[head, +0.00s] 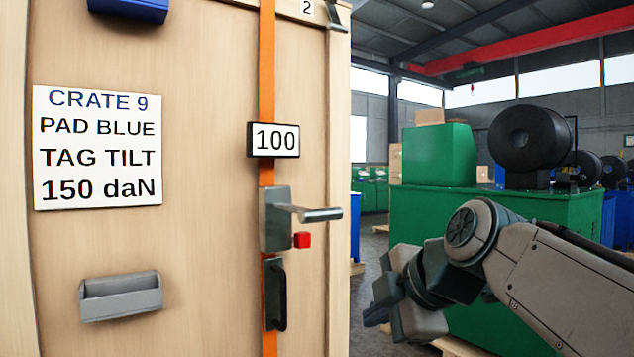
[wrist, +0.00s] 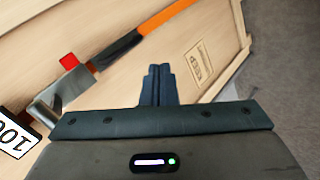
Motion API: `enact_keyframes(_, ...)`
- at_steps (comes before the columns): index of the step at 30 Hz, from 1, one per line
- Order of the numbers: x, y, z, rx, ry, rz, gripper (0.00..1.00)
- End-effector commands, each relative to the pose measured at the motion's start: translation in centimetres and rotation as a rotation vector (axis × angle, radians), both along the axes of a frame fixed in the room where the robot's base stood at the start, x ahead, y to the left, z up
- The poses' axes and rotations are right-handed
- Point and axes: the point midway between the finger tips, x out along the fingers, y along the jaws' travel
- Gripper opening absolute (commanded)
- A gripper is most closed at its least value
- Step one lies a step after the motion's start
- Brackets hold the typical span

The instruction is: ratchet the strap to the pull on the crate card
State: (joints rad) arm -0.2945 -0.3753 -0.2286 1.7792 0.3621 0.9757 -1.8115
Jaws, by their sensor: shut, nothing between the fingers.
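A wooden crate (head: 215,60) fills the left of the head view. Its white card (head: 97,148) reads CRATE 9, PAD BLUE, TAG TILT, 150 daN. An orange strap (head: 267,60) runs down the crate's face. A display (head: 274,139) on it reads 100. Below is a grey ratchet (head: 275,220) with its handle (head: 318,214) sticking out to the right. A red button (head: 301,240) and a black grip (head: 276,295) sit below. My gripper (head: 375,300) is right of the crate, apart from it. In the wrist view its fingers (wrist: 158,85) are together and empty.
A grey tray (head: 121,297) is fixed low on the crate, and a blue part (head: 130,8) shows at the top. A tag (head: 307,9) reads 2. A green machine (head: 435,220) stands behind my arm. Floor is visible right of the crate.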

Motion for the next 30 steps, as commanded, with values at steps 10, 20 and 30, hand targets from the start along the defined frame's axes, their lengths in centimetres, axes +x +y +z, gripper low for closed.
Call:
enact_keyframes(10,-3.4,-2.1,-15.7,0.233,0.517,-0.635,0.00)
enact_keyframes(20,-10.1,-4.8,-27.5,0.356,0.799,-1.299,0.00)
enact_keyframes(30,-13.7,-6.0,-31.6,0.395,0.851,-1.601,0.00)
